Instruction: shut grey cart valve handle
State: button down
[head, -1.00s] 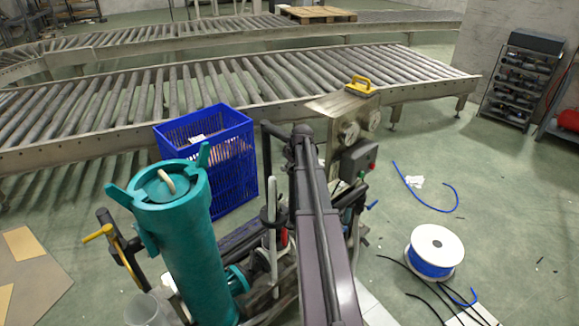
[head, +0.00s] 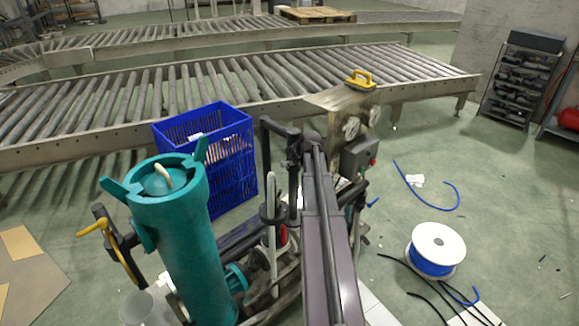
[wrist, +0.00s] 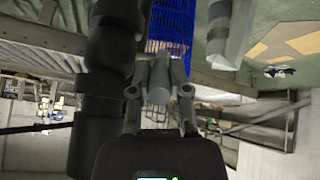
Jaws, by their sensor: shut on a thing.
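In the wrist view my gripper (wrist: 158,68) has its two fingers on either side of a short grey cylindrical piece, which looks like the grey valve handle (wrist: 158,84). The fingers are shut on it. In the head view my arm reaches forward over the cart and hides much of it, and my fingers and the held handle cannot be made out. The cart (head: 285,290) carries a tall teal filter housing (head: 185,240) and a valve with a yellow handle (head: 95,226) at the left. A pale upright lever (head: 271,225) stands just left of my arm.
A blue crate (head: 232,170) stands behind the cart. A roller conveyor (head: 120,110) crosses behind it. A cable spool (head: 437,242) and loose cables lie on the floor at the right.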

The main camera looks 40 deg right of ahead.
jog(key=f+t+b, duration=0.1)
jog(key=t+b, duration=0.1)
jog(key=b, duration=0.1)
jog(key=f+t+b, duration=0.1)
jog(key=t+b, duration=0.1)
jog(key=b, duration=0.2)
jog(key=s+f+t+b, duration=0.1)
jog(key=t+b, duration=0.1)
jog(key=b, duration=0.1)
jog(key=shift+f+t+b, duration=0.2)
jog(key=shift+t+b, duration=0.1)
jog(key=shift+b, duration=0.1)
jog(key=shift+r+t+b, duration=0.1)
jog(key=shift+t+b, duration=0.2)
jog(key=c, duration=0.9)
grip_release()
jog(key=shift+o, duration=0.2)
jog(key=shift+r+p, duration=0.25)
jog(key=shift+p, duration=0.35)
